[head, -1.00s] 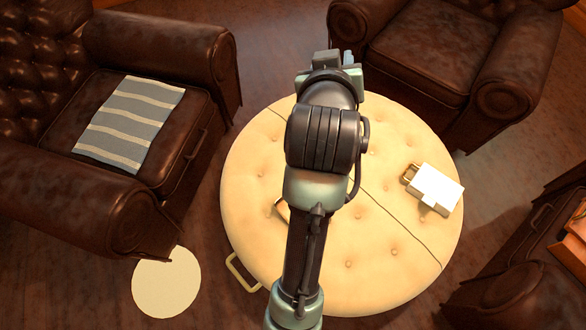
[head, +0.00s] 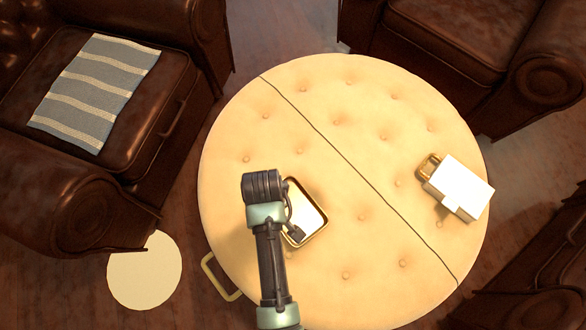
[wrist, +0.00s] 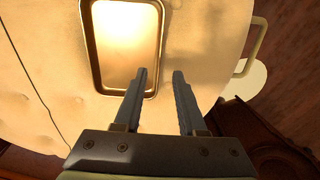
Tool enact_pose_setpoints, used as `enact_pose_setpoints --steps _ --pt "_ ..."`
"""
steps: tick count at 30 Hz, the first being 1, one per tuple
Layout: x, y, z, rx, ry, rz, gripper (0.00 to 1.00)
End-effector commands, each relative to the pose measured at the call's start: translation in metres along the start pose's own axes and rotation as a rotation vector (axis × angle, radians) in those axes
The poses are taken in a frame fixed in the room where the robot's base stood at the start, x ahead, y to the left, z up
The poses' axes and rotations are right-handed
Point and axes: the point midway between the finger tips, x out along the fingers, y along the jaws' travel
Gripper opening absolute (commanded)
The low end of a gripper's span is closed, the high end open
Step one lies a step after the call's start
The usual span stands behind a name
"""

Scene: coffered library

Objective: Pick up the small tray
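The small tray (head: 309,216) lies on the round tufted cream ottoman (head: 330,110), left of its seam. It has a dark gold rim and a bright, shiny floor. My arm covers its left side in the head view. In the wrist view the tray (wrist: 126,45) shows at the upper middle. My gripper (wrist: 162,75) is open, its two fingers apart with nothing between them. The left fingertip overlaps the tray's lower right corner in that view; I cannot tell whether it touches.
A white box-like object with a brown handle (head: 460,188) sits at the ottoman's right. A gold handle (head: 219,277) sticks out at its lower left. Brown leather armchairs (head: 150,95) stand around. A striped cloth (head: 95,92) lies on the left seat. A pale disc (head: 145,272) is on the floor.

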Motion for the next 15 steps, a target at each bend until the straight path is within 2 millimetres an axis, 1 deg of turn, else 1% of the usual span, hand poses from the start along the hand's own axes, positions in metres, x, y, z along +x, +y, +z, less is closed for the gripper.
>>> enact_pose_setpoints --steps 1,5,8,15 --pt "0.007 0.0 0.0 0.0 0.001 0.001 0.4" --pt "0.012 0.0 0.0 0.001 0.001 0.001 0.4" --pt "0.019 0.0 0.001 0.001 0.001 0.001 0.4" --pt "0.056 0.0 0.005 0.001 0.001 0.001 0.4"
